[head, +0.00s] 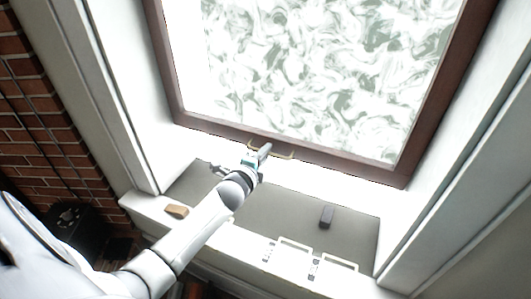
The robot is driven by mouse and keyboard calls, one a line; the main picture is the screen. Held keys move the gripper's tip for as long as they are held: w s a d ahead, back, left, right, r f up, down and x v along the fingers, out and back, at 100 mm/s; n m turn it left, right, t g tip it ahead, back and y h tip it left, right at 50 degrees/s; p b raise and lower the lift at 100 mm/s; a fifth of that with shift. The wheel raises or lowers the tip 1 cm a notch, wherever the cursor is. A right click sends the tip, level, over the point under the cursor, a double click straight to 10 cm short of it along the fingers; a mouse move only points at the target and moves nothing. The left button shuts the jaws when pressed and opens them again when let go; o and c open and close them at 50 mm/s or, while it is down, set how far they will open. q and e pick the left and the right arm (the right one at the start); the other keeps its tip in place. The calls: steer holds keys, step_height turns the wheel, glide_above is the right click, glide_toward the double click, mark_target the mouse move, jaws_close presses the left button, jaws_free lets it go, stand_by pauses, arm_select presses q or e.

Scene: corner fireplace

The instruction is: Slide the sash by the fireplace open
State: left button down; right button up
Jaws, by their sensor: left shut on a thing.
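The sash (335,168) has a brown frame around a pale, marbled pane and fills the upper middle of the head view. A thin brass-coloured handle (286,156) sits on its lower rail. My left gripper (262,152) is at the left part of this handle and is shut on it. The gripper and wrist hide part of the handle. A pale band and the grey sill show below the lower rail. My right gripper does not show.
A brick wall (45,150) and a black box (75,230) are at left.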

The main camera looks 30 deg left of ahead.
arm_select(q)
steer(key=shift+w+r+p, duration=0.1)
steer(key=shift+r+p, duration=2)
steer(key=shift+r, duration=1)
steer(key=c, duration=1.2)
jaws_free()
steer(key=shift+f, duration=0.1)
steer(key=shift+o, duration=0.2)
steer(key=shift+f, duration=0.1)
steer(key=shift+s, duration=0.2)
steer(key=p+v, duration=0.1)
steer(key=v, duration=1.4)
